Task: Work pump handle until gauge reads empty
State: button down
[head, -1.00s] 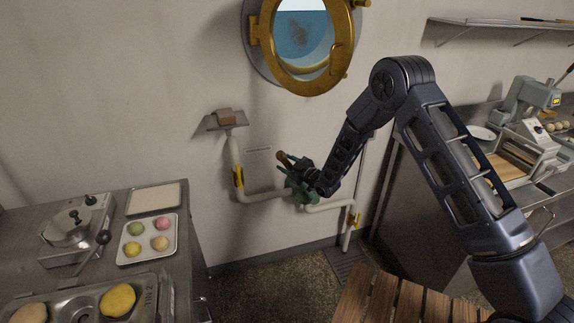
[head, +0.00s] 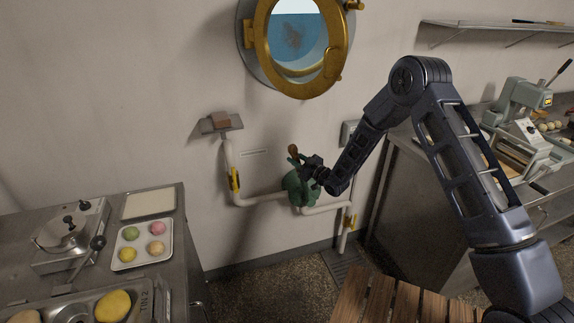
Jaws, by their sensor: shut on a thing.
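The green hand pump (head: 292,187) is fixed low on the wall, in line with white pipes. Its handle has a brown knob (head: 293,149) and now stands near upright. My gripper (head: 303,163) is shut on the handle just below the knob; the fingers themselves are small and dark in this view. The gauge is not clearly visible, and I cannot read any level.
White pipes with yellow valve levers (head: 234,180) run along the wall. A small shelf (head: 220,124) is above them. A counter with a bun tray (head: 146,262) is at left, a steel counter at right. Wooden slats (head: 392,303) are in front.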

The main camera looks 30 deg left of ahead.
jog(key=w+d+f+m+t+y, duration=0.1)
jog(key=w+d+f+m+t, duration=0.2)
jog(key=w+d+m, duration=0.8)
jog(key=shift+w+d+m+t+y, duration=0.35)
jog(key=shift+w+d+t, duration=1.05)
jog(key=shift+w+d, duration=1)
jog(key=shift+d, duration=0.1)
jog(key=c, duration=1.1)
grip_release()
